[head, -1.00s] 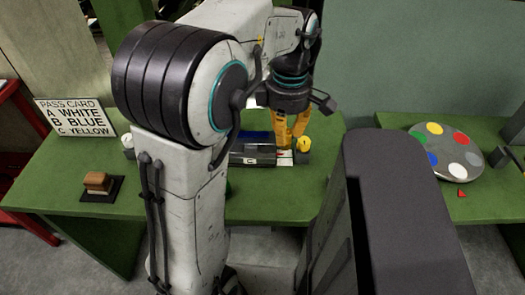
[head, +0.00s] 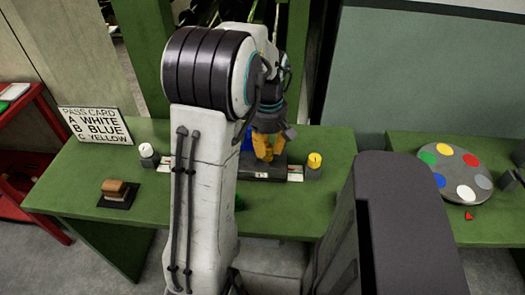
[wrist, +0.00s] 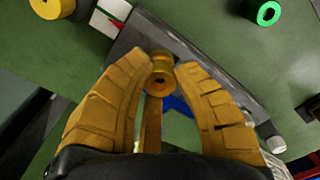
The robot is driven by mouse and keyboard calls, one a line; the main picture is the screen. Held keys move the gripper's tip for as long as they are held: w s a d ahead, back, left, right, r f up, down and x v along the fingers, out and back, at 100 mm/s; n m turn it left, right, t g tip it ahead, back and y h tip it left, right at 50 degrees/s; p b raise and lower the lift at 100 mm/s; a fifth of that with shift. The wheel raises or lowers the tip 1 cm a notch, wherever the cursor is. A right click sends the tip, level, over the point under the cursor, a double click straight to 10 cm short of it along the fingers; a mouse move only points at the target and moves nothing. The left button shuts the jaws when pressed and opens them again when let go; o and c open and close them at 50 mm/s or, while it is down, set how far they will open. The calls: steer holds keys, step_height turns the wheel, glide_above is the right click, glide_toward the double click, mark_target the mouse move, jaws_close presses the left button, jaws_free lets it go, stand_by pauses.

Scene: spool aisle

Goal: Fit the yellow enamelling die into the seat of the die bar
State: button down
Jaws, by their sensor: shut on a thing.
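My gripper (head: 264,154) has orange fingers and hangs over the middle of the dark die bar (head: 281,170) on the green bench. In the wrist view my gripper (wrist: 167,65) is shut on the yellow enamelling die (wrist: 160,79), a small gold piece with a dark hole, at the fingertips. The die bar (wrist: 212,68) runs diagonally behind the die. I cannot tell whether the die touches the bar. The seat is not clearly visible; the fingers and die hide part of the bar. In the head view the die cannot be told from the fingers.
A yellow-topped block (head: 314,161) stands right of the bar, a white-topped block (head: 147,151) left. A blue thing (wrist: 178,105) lies near the fingers, a green ring (wrist: 267,13) farther off. A pass card (head: 94,125), brown block (head: 115,189) and colour disc (head: 455,170) are clear of the bar.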

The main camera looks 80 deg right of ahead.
steer(key=shift+w+d+f+p, duration=0.4)
steer(key=shift+w+d+f, duration=0.3)
steer(key=shift+w, duration=0.15)
step_height(320, 180, down, 3)
steer(key=shift+r+p, duration=0.1)
steer(key=shift+p, duration=1.1)
steer(key=shift+f, duration=0.6)
steer(key=shift+f, duration=0.2)
steer(key=c, duration=1.1)
jaws_free()
steer(key=shift+r, duration=0.1)
